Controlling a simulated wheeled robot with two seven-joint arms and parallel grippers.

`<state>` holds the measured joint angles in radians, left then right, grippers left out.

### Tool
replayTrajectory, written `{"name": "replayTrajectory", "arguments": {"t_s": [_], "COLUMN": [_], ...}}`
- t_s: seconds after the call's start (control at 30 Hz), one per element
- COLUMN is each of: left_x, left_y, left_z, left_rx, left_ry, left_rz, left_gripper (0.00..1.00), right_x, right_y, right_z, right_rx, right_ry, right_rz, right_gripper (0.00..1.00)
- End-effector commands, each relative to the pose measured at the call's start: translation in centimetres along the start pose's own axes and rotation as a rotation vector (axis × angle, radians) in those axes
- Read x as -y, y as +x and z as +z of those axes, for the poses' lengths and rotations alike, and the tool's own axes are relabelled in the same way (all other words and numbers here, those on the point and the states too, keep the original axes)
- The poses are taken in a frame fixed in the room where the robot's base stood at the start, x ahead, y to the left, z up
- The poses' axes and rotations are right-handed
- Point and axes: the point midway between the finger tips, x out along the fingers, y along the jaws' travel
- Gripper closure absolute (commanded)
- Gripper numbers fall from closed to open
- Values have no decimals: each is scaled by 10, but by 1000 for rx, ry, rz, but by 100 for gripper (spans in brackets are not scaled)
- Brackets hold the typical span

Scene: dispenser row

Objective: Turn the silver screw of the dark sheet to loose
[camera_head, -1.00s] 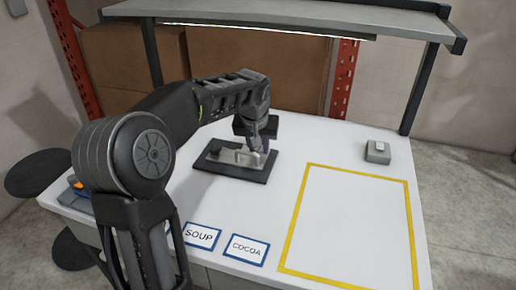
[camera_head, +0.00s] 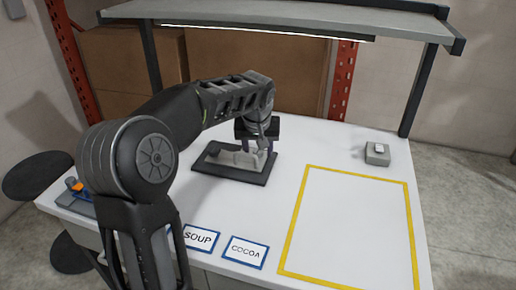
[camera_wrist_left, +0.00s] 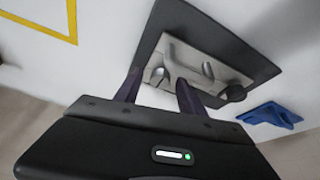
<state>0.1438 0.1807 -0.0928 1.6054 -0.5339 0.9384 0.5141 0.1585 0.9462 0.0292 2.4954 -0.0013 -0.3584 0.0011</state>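The dark sheet (camera_head: 252,180) lies flat on the white table, with a grey metal plate (camera_head: 228,158) on it. In the left wrist view the dark sheet (camera_wrist_left: 215,30) carries the plate (camera_wrist_left: 190,55) with a small silver knob (camera_wrist_left: 157,77), a longer silver piece (camera_wrist_left: 207,69) and a dark round knob (camera_wrist_left: 233,93). Which one is the screw is not certain. My left gripper (camera_head: 261,148) is over the right part of the plate. In the wrist view my left gripper (camera_wrist_left: 159,78) is open, its fingers either side of the small silver knob; contact is unclear. My right gripper is out of view.
SOUP (camera_head: 200,239) and COCOA (camera_head: 245,252) labels lie at the front edge. A yellow outline (camera_head: 358,172) marks a clear area at right. A small grey box (camera_head: 377,154) stands at back right. A shelf (camera_head: 290,18) overhangs the back.

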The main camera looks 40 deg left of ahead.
Motion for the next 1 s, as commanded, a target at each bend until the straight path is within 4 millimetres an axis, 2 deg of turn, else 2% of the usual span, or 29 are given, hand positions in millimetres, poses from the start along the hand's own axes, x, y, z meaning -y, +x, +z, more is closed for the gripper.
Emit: {"name": "replayTrajectory", "arguments": {"t_s": [0.37, 0.8, 1.0], "left_x": [0, -1, 0], "left_y": [-7, -71, -79], "left_z": [-1, -1, 0], "left_rx": [-3, -4, -1], "left_ry": [0, 1, 1], "left_rz": [1, 2, 1], "left_gripper": [51, 51, 51], "right_x": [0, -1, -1], "right_y": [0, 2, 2], "right_z": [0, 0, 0], "right_rx": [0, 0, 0], "right_ry": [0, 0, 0], "right_rz": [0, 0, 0], "right_gripper": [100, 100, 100]}}
